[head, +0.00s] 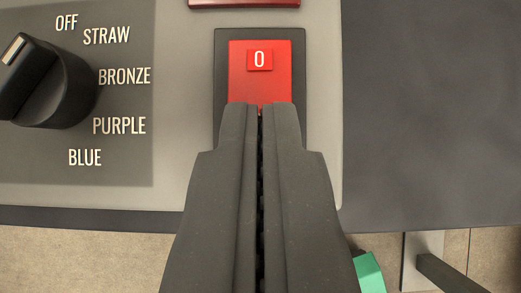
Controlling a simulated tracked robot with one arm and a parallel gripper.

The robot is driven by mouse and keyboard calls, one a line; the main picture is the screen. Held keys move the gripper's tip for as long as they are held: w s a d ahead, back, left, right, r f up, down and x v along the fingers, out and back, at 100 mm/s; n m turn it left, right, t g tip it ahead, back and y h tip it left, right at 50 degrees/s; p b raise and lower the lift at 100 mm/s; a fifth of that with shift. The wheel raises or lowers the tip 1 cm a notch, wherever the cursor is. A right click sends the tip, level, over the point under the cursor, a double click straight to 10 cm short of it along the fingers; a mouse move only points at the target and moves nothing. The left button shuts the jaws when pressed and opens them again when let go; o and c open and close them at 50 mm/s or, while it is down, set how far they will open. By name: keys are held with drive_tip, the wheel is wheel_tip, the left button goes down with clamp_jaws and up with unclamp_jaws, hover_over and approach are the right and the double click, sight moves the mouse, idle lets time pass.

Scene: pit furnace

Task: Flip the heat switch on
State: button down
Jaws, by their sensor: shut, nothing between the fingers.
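The heat switch (259,80) is a red rocker in a dark frame on the grey panel, at the upper middle of the head view. Its upper half shows a "0" label. My gripper (259,107) is shut and empty, with its dark fingertips over the lower part of the rocker. The fingers hide the switch's lower half. I cannot tell whether the tips touch it.
A dark red part (244,3) is cut off at the top. A green object (369,272) lies below right.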

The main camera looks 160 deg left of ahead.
drive_tip(key=shift+s+f, duration=0.1)
drive_tip(key=shift+f, duration=0.15)
drive_tip(key=shift+r, duration=0.15)
drive_tip(key=shift+r+p, duration=0.45)
drive_tip(key=shift+r, duration=0.25)
